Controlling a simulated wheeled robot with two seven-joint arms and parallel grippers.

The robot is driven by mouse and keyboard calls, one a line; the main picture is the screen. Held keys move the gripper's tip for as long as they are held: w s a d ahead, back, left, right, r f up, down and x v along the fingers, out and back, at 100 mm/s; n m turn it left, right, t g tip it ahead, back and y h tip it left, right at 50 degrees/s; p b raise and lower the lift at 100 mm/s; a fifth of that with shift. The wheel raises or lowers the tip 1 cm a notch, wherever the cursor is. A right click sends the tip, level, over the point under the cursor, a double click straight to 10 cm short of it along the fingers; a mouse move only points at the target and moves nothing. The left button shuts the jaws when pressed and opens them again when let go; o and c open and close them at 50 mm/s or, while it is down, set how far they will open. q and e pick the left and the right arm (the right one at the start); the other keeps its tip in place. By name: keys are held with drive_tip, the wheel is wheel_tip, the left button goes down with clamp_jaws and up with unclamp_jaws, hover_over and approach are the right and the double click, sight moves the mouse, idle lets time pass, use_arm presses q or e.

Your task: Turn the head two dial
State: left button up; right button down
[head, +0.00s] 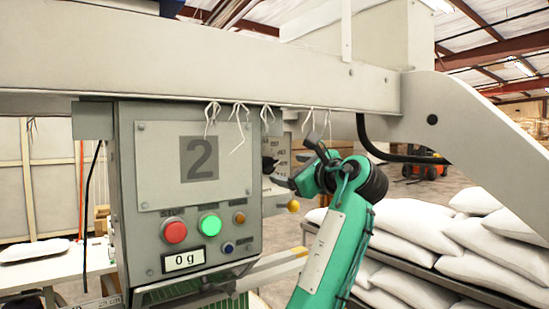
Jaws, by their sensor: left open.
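The head two box (200,190) is grey with a large "2" on its front plate. On its right side face, a light panel (283,143) with dark markings shows at a steep angle. A small black knob (269,165), which looks like the dial, sticks out there. My left gripper (291,163) is at the end of the teal arm, just right of the knob. Its dark fingers are open, and nothing shows between them. I cannot tell whether a finger touches the knob. My right gripper is not in view.
The box front has a red button (174,231), a green button (210,225) and a display (184,260) reading "0 g". A grey beam (230,70) runs above, with white ties hanging.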

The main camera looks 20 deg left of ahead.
sight(272, 165)
use_arm(q)
drive_tip(key=p+x, duration=0.3)
drive_tip(key=x, duration=0.3)
drive_tip(key=shift+r, duration=0.15)
drive_tip(key=shift+x, duration=0.8)
drive_tip(key=c, duration=1)
